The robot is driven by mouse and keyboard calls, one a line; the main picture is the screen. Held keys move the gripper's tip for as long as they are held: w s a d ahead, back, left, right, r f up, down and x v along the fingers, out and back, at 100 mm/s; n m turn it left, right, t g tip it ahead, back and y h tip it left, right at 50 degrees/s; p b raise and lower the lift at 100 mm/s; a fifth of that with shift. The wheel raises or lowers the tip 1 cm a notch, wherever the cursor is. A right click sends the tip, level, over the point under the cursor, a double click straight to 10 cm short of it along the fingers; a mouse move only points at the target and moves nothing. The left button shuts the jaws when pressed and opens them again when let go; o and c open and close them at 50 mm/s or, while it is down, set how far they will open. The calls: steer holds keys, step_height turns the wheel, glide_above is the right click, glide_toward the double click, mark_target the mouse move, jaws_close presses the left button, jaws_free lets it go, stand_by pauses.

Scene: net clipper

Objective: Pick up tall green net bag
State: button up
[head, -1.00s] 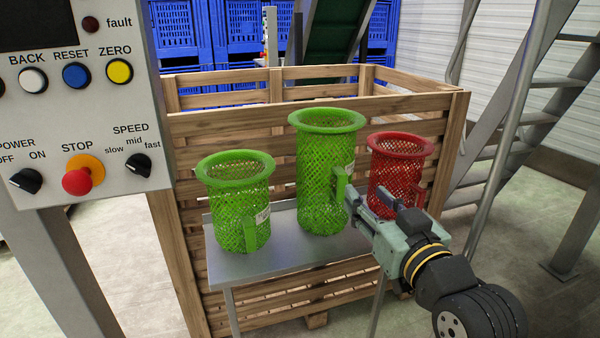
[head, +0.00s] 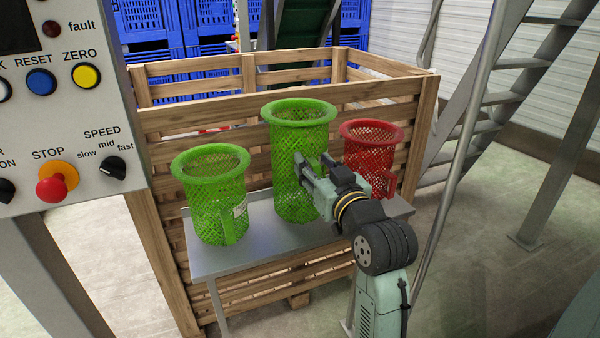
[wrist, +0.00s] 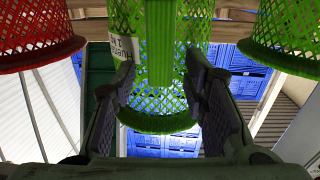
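The tall green net bag (head: 290,190) stands upright at the middle of a small metal table (head: 240,255), with a thick rim on top and a vertical green handle on its side. My gripper (head: 312,168) is at this handle side, in front of the bag's right part. In the wrist view, which looks inverted, my gripper (wrist: 160,85) is open, with one finger on each side of the handle (wrist: 160,50). Gaps show between the fingers and the handle. A white label (wrist: 120,50) is beside the left finger. The fingers partly hide the bag in the head view.
A shorter green net bag (head: 212,205) stands to the left and a red net bag (head: 370,150) to the right, partly behind my arm. A wooden crate (head: 200,120) is behind the table. A control panel (head: 80,130) is at left, metal stairs (head: 500,98) at right.

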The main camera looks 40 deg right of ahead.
steer(key=shift+c, duration=0.4)
jaws_close()
